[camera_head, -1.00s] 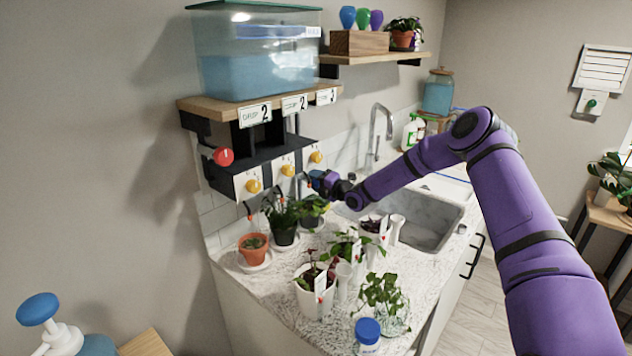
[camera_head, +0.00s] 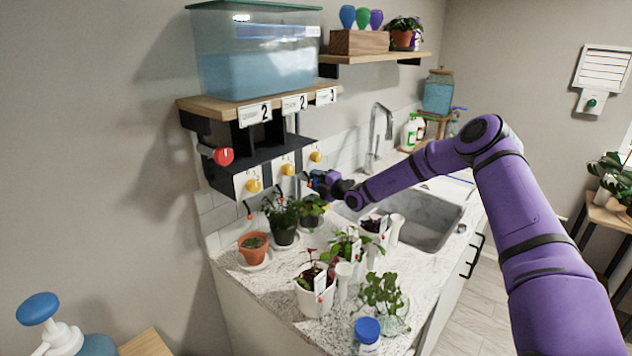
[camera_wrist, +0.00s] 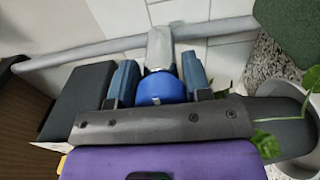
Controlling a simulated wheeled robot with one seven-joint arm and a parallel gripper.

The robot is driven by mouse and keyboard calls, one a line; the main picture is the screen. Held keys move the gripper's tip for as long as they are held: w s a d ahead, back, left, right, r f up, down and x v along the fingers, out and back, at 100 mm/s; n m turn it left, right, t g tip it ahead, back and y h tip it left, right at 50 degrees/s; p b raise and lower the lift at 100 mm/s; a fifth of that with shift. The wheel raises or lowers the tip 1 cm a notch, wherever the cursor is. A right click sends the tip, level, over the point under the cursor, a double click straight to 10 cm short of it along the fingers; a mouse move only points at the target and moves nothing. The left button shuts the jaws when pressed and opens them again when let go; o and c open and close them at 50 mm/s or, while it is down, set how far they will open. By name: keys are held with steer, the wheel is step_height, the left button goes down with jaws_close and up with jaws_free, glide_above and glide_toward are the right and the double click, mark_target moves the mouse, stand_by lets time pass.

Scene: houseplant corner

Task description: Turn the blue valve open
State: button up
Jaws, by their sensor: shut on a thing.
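In the wrist view, the blue valve (camera_wrist: 161,88) is a rounded blue part below a grey fitting on a grey pipe (camera_wrist: 110,46). My gripper (camera_wrist: 157,80) has one finger on each side of it and is shut on it. In the head view, my gripper (camera_head: 313,182) is at the wall below the right end of the dispenser unit, behind the potted plants. The valve is hidden behind my gripper there, and its turn angle cannot be told.
A dispenser unit with a red knob (camera_head: 223,156) and several yellow knobs (camera_head: 254,186) is left of my gripper, under a water tank (camera_head: 258,62). Potted plants (camera_head: 284,218) crowd the counter (camera_head: 236,278) below. The sink (camera_head: 432,222) is to the right.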

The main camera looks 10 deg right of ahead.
steer(key=o, duration=0.9)
